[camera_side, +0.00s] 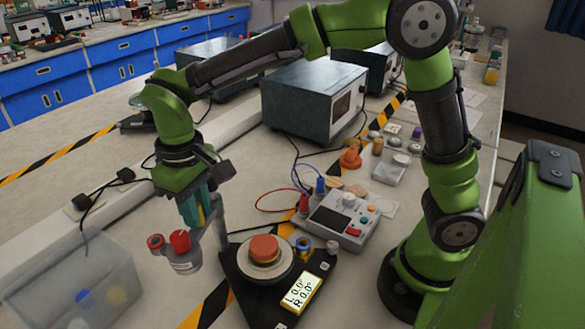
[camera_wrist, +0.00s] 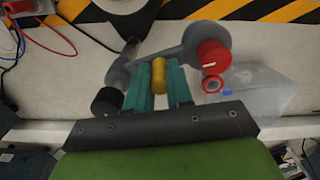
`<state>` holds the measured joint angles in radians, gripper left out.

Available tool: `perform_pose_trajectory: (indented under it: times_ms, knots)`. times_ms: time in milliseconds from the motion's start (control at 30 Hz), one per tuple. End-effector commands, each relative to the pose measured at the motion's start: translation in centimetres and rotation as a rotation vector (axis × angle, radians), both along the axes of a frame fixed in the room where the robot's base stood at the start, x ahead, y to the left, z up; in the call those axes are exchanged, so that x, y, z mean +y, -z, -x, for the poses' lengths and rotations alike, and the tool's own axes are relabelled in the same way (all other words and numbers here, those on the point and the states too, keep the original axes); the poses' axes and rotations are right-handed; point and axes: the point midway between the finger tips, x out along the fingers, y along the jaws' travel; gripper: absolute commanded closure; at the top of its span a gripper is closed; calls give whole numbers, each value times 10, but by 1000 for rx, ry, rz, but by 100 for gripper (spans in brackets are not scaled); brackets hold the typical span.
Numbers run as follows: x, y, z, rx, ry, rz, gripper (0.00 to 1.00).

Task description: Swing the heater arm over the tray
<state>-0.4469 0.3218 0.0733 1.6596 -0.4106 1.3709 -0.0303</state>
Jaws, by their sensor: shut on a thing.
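The grey heater arm (camera_side: 222,235) reaches out from the black triangular base. Its grey head with a red knob (camera_side: 180,242) is off to the left of the base, beside the round tray (camera_side: 265,268), not above it. An orange-red disc lies on this pale tray. In the wrist view, the heater arm (camera_wrist: 190,45) runs across the top, with the red knob (camera_wrist: 213,54) at its right. My gripper (camera_side: 203,215) points down, its teal fingers shut on a yellow upright handle (camera_wrist: 159,75) of the arm. The handle is mostly hidden in the side view.
A display (camera_side: 300,292) on the base reads zeros. A control box (camera_side: 340,218) with red and blue leads stands behind the tray. A clear plastic bin (camera_side: 75,285) is at the left. Dark boxes (camera_side: 313,98) stand farther back.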

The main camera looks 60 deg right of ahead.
Motion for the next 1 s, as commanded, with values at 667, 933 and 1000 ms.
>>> perform_pose_trajectory:
  times_ms: [667, 933, 1000]
  knots:
    - [-20, -1, 27, 0, -572, -1, 100]
    - [-32, -1, 34, -1, -827, 0, 100]
    - [-35, -1, 35, -1, -888, 0, 100]
